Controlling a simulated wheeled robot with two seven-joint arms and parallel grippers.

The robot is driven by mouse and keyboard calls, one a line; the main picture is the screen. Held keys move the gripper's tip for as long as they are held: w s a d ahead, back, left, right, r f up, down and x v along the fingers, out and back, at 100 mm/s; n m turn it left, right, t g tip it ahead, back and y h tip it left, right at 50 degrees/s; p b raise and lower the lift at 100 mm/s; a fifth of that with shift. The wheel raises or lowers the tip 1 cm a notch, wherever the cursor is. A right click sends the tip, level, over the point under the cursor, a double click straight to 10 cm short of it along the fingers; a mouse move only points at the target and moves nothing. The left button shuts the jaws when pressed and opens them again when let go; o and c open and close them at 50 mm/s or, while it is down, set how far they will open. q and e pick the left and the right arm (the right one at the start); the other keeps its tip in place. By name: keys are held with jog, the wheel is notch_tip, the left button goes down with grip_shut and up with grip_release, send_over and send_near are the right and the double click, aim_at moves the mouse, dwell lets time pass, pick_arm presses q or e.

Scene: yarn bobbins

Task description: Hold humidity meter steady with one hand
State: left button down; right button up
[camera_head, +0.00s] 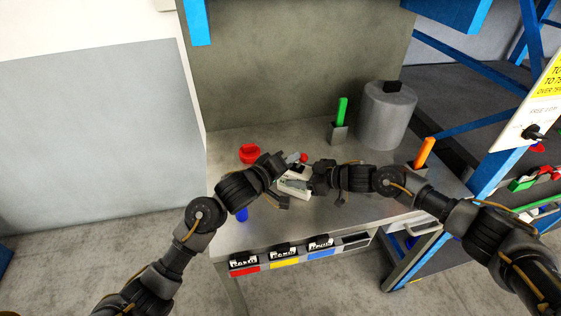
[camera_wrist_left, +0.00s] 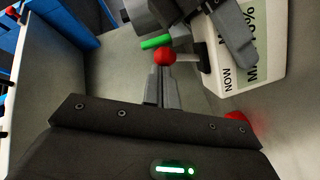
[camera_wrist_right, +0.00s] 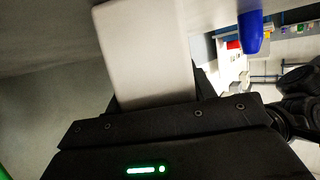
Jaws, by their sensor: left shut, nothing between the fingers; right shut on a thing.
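The humidity meter (camera_head: 293,186) is a white box held above the table's middle. The left wrist view shows its face with dark print (camera_wrist_left: 245,45), and the right wrist view shows a plain pale side (camera_wrist_right: 148,50). My right gripper (camera_head: 314,181) is shut on it from the right. My left gripper (camera_head: 292,160) is shut and empty just above and behind the meter. A red ball knob (camera_wrist_left: 164,56) on a grey stem sits beside the meter, right at my left fingertips (camera_wrist_left: 161,85); I cannot tell whether they touch. The knob also shows in the head view (camera_head: 304,157).
On the metal table (camera_head: 350,215) stand a red round piece (camera_head: 250,153), a green rod in a holder (camera_head: 342,112), a grey cylinder (camera_head: 388,115) and an orange rod (camera_head: 425,152). A blue piece (camera_head: 241,214) is near the left edge. Labelled bins (camera_head: 283,258) line the front.

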pick_arm(q)
jog(key=w+a+r+v, duration=0.1)
jog(key=v, duration=1.1)
jog(key=shift+a, duration=0.6)
jog(key=shift+r, duration=0.15)
pick_arm(e)
jog(key=o, duration=1.3)
